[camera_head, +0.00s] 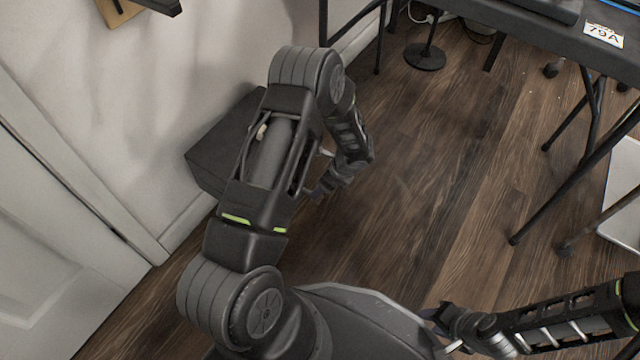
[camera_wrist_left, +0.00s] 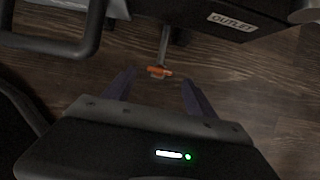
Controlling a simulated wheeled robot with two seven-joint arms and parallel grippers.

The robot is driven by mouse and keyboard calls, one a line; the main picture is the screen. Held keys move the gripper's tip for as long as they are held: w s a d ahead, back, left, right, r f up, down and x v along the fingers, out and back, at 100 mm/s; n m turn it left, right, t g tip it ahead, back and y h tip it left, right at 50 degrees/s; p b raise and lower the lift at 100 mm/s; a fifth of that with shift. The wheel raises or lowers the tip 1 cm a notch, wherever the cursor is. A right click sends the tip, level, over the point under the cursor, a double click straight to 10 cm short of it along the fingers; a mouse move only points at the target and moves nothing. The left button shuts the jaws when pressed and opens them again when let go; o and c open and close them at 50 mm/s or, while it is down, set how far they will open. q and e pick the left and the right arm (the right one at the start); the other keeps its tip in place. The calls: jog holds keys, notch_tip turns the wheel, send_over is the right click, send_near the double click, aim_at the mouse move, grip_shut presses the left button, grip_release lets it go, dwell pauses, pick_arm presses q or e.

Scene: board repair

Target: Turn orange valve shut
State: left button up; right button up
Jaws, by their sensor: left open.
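The orange valve handle (camera_wrist_left: 158,71) shows small in the left wrist view, at the lower end of a thin grey stem (camera_wrist_left: 164,45). The stem comes out from a dark box (camera_wrist_left: 240,15) labelled OUTLET. My left gripper (camera_wrist_left: 158,78) is open and empty. Its two dark fingers point toward the valve, one on each side of it in the picture, with the valve appearing beyond the tips. I cannot make out the valve in the head view. My right gripper (camera_head: 442,331) is low at the right in the head view, far from the valve; its jaw state is unclear.
In the head view, a dark box (camera_head: 215,150) stands on the floor against the white wall (camera_head: 150,110), behind my left arm. A black table (camera_head: 520,35) with thin legs stands at the upper right. The wooden floor (camera_head: 430,190) between is clear. A dark curved bar (camera_wrist_left: 60,45) is at the wrist view's upper left.

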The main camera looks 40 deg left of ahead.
pick_arm(q)
jog(key=v, duration=0.3)
jog(key=shift+p, duration=0.3)
